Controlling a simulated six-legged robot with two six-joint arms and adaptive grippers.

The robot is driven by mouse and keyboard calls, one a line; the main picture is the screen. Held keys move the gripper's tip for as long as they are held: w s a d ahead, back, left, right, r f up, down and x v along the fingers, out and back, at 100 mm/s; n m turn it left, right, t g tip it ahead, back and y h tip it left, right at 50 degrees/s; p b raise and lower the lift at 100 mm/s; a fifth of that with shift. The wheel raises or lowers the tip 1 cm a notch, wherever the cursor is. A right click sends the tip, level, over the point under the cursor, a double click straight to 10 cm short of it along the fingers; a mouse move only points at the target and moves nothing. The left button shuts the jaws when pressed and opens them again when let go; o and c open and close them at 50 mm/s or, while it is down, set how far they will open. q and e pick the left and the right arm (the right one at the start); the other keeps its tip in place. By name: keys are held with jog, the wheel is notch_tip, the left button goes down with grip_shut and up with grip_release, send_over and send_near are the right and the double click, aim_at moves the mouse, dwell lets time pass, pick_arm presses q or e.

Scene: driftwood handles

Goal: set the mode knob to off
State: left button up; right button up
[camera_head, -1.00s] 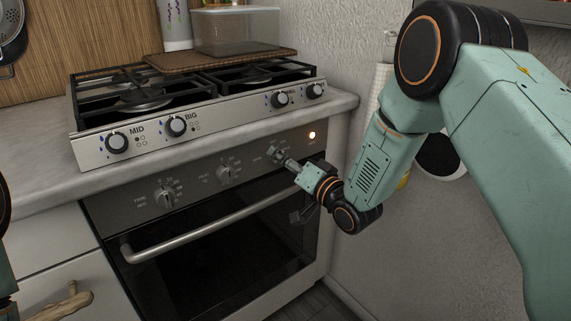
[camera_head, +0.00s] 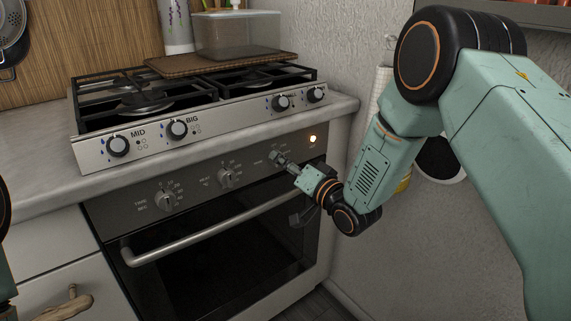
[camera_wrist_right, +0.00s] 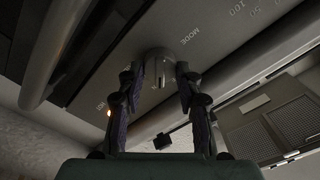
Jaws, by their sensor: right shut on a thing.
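The mode knob (camera_wrist_right: 158,66) is on the oven's dark front panel, beside the printed word MODE in the right wrist view. My right gripper (camera_wrist_right: 159,82) has one finger on each side of this knob and is shut on it. In the head view, the right gripper (camera_head: 281,160) reaches the panel's right part from the right, and its fingers mostly hide the knob. The pointer's exact setting cannot be read. My left gripper is out of view.
Time (camera_head: 166,200) and heat (camera_head: 229,176) knobs sit to the left. The oven handle (camera_head: 210,228) runs below, the hob (camera_head: 200,130) stands above, and a wall (camera_head: 365,270) is close on the right.

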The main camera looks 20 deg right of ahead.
jog(key=n+p, duration=0.1)
jog(key=n, duration=0.2)
jog(key=shift+n+p, duration=0.35)
jog(key=shift+n, duration=0.05)
jog(key=shift+n+p, duration=0.75)
jog(key=shift+n, duration=1.85)
jog(key=o, duration=1.1)
jog(key=shift+o, duration=0.2)
jog(key=v, duration=1.2)
